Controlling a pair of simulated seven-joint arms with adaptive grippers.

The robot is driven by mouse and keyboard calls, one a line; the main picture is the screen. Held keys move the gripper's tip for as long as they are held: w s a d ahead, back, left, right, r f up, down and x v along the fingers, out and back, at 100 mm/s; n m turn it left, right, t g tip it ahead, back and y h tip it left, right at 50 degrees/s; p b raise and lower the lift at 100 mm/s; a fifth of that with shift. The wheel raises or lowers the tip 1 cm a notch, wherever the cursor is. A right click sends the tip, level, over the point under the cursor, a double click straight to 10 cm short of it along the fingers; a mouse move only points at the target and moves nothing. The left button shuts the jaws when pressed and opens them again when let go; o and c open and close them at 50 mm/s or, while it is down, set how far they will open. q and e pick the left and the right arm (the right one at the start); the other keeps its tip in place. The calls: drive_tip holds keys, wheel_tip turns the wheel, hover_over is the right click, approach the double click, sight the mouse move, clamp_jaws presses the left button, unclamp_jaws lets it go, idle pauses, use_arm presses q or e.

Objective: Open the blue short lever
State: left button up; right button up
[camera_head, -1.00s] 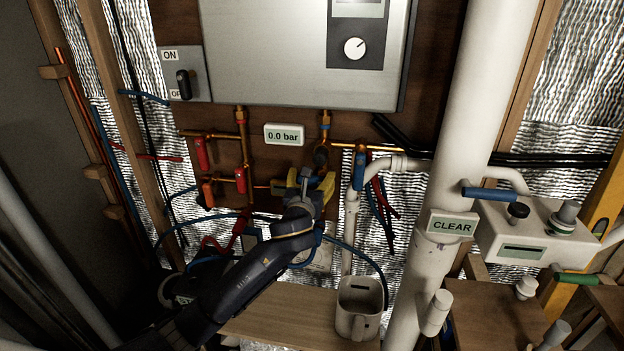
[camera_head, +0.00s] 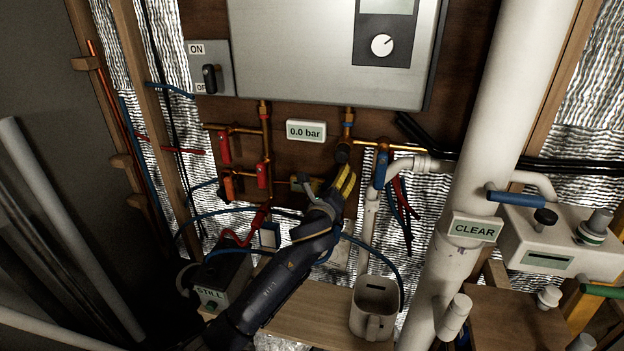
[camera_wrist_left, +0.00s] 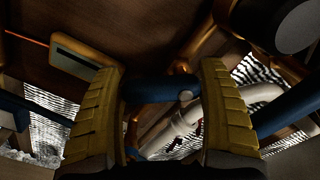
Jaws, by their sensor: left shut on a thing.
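My left gripper (camera_head: 328,186) is at the copper pipes below the heater, with its yellow fingers around a valve. In the left wrist view, the blue short lever (camera_wrist_left: 160,88) spans the gap between the two yellow finger pads of the gripper (camera_wrist_left: 163,115), which is shut on it. In the head view the gripper hides this lever, so its exact angle cannot be told there. A longer blue lever (camera_head: 381,170) hangs down on the pipe just right of the gripper, apart from it. My right gripper is not in view.
The grey heater box (camera_head: 330,50) is above. Red levers (camera_head: 224,148) sit on the pipes at left. A display (camera_head: 306,131) reads 0.0 bar. A white pipe (camera_head: 368,225) and a beige jug (camera_head: 374,308) are to the right and below.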

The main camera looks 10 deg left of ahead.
use_arm(q)
drive_tip(key=n, duration=0.3)
drive_tip(key=shift+d+f, duration=0.2)
drive_tip(key=shift+f, duration=0.2)
drive_tip(key=n, duration=0.2)
drive_tip(key=shift+d+f+n, duration=0.25)
drive_tip(key=shift+n, duration=0.05)
drive_tip(key=shift+s+d+f+n, duration=0.1)
drive_tip(key=shift+d+n, duration=0.15)
drive_tip(key=shift+n, duration=0.9)
drive_tip(key=shift+d+f+n, duration=0.1)
drive_tip(key=shift+d+n, duration=0.1)
drive_tip(key=shift+n, duration=0.95)
drive_tip(key=o, duration=1.6)
drive_tip(key=shift+c, duration=0.2)
drive_tip(key=s, duration=1.2)
drive_tip(key=shift+a, duration=0.3)
drive_tip(key=shift+w+r, duration=0.1)
drive_tip(key=shift+w, duration=0.05)
drive_tip(key=w, duration=1.1)
drive_tip(key=shift+w+d, duration=0.3)
drive_tip(key=shift+w, duration=0.1)
